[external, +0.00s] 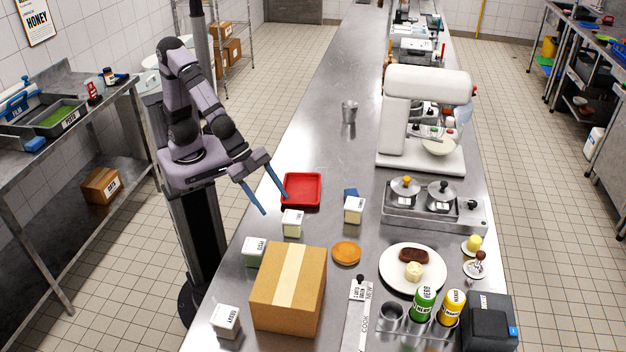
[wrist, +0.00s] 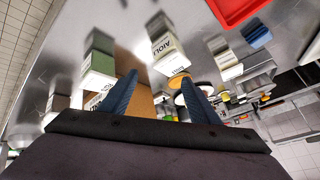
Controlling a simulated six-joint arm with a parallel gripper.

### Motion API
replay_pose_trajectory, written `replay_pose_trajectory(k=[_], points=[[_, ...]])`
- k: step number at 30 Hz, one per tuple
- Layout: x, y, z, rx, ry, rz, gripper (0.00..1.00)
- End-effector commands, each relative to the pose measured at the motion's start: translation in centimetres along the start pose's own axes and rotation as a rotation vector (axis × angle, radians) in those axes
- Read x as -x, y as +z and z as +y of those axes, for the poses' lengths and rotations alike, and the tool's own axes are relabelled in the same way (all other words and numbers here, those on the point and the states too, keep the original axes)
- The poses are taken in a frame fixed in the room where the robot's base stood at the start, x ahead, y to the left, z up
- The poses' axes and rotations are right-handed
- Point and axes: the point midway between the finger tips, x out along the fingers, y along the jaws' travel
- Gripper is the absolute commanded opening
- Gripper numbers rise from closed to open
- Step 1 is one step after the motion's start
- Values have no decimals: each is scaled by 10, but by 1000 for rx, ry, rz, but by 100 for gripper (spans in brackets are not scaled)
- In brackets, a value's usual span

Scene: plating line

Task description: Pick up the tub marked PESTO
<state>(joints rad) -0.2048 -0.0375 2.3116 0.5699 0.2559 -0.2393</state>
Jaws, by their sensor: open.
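Several small white tubs stand on the steel counter. One (external: 292,224), in front of my gripper, reads AIOLI in the wrist view (wrist: 165,48). Another tub (external: 251,256) stands left of the cardboard box; it shows greenish at the left in the wrist view (wrist: 98,62). A third tub (external: 225,322) is at the near left corner, and a fourth (external: 354,211) is right of the AIOLI tub. I cannot read PESTO surely on any of them. My gripper (external: 275,195) is open and empty, above the counter's left edge, apart from the tubs.
A cardboard box (external: 288,300) stands close to the tub on its left. A red tray (external: 302,189) lies behind the AIOLI tub. A bun (external: 346,253), a plate (external: 388,281) and a pot stand (external: 425,213) are to the right. The counter beyond the tray is mostly clear.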

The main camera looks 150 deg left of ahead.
Motion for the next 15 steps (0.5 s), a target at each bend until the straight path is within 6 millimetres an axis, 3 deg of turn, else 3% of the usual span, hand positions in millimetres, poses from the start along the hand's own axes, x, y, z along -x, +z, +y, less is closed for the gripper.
replay_pose_trajectory(k=[3,8,11,15], points=[[-25,-37,-10,-54,20,162,56],[-44,-75,0,-139,135,365,56],[-49,-85,18,-184,255,469,56],[-47,-82,49,-227,466,575,56]])
